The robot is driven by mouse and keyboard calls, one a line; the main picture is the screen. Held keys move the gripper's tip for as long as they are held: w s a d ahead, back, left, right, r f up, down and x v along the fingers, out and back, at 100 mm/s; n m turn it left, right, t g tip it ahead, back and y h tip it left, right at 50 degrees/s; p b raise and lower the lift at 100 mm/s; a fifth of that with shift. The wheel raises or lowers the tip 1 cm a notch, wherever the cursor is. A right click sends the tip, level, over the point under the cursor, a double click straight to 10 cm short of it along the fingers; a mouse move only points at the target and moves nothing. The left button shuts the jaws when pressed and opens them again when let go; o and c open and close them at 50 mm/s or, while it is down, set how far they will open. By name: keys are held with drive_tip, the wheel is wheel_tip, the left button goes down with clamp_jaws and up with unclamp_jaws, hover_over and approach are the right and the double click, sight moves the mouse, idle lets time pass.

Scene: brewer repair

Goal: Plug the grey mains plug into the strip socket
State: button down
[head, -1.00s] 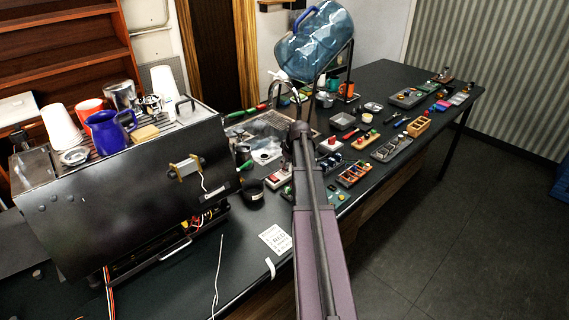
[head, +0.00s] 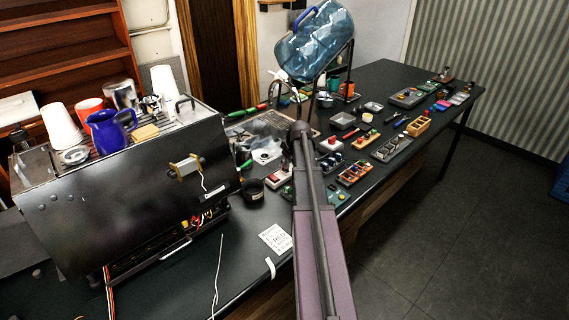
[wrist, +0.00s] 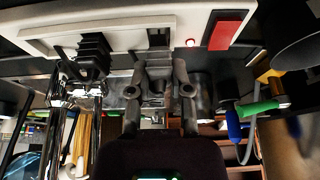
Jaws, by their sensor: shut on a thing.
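My gripper (wrist: 160,88) is shut on the grey mains plug (wrist: 158,70), which is partly hidden between the fingers. The white power strip (wrist: 125,32) runs across the top of the wrist view. A dark socket opening (wrist: 157,38) lies right beside the plug's far end. I cannot tell whether the pins are inside it. In the head view the strip (head: 278,179) lies on the bench left of my arm, which hides much of the gripper.
A black plug (wrist: 94,52) sits in the strip on the left. A red switch (wrist: 228,30) and a small lit lamp (wrist: 190,42) are on the right. A black cup (head: 252,190) stands near the strip. The espresso machine (head: 130,190) fills the bench's left.

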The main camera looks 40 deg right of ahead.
drive_tip(key=shift+f+b, duration=0.65)
idle(1.6)
drive_tip(key=shift+c, duration=2.4)
unclamp_jaws()
drive_tip(key=shift+r, duration=0.1)
